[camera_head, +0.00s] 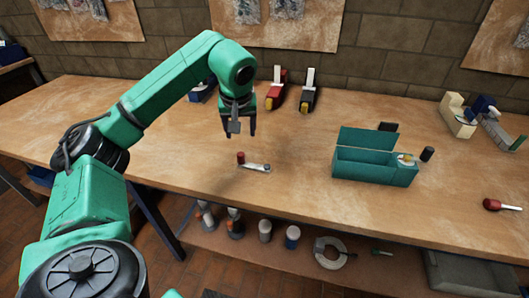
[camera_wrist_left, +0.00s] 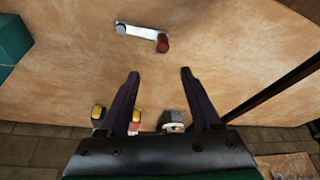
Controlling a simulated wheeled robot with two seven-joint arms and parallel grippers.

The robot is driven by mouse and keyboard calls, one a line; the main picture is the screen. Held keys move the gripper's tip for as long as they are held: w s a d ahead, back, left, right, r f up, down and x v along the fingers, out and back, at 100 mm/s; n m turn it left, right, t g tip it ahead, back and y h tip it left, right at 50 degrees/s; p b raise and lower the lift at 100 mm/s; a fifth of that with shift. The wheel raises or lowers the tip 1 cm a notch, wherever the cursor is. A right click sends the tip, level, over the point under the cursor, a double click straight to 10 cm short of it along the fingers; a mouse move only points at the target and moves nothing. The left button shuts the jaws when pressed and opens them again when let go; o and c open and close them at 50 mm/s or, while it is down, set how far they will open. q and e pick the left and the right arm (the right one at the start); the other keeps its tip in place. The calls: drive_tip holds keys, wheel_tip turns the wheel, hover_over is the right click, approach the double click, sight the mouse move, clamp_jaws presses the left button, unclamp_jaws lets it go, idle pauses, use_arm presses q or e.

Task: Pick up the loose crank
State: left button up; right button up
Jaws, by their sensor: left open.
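The loose crank (camera_head: 257,168) lies on the wooden bench (camera_head: 215,180) near its front edge, a flat silver arm with a red knob standing at its left end. In the left wrist view the crank (camera_wrist_left: 138,32) shows at the top, beyond the fingertips, with its red knob to the right. My left gripper (camera_head: 239,134) is open and empty. It points down above the bench, behind and a little left of the crank, not touching it. In the left wrist view its two fingers (camera_wrist_left: 158,72) are spread apart. My right gripper is not in view.
A teal box (camera_head: 375,178) with its lid up stands to the right of the crank. A red-handled tool (camera_head: 497,205) lies at the far right. Red and black tools (camera_head: 277,93) stand at the back. Bench surface around the crank is clear. Several cans sit on the lower shelf.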

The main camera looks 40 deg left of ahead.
use_arm(q)
approach(241, 154)
wheel_tip(241, 154, down, 3)
drive_tip(key=a, duration=0.1)
drive_tip(key=x, duration=0.2)
drive_tip(key=p+x, duration=0.1)
drive_tip(key=x, duration=0.3)
drive_tip(key=shift+w+f, duration=0.25)
drive_tip(key=shift+w, duration=0.15)
drive_tip(key=shift+a+f, duration=0.1)
drive_tip(key=shift+f, duration=0.1)
drive_tip(key=shift+w, duration=0.1)
drive_tip(key=shift+c, duration=0.6)
clamp_jaws()
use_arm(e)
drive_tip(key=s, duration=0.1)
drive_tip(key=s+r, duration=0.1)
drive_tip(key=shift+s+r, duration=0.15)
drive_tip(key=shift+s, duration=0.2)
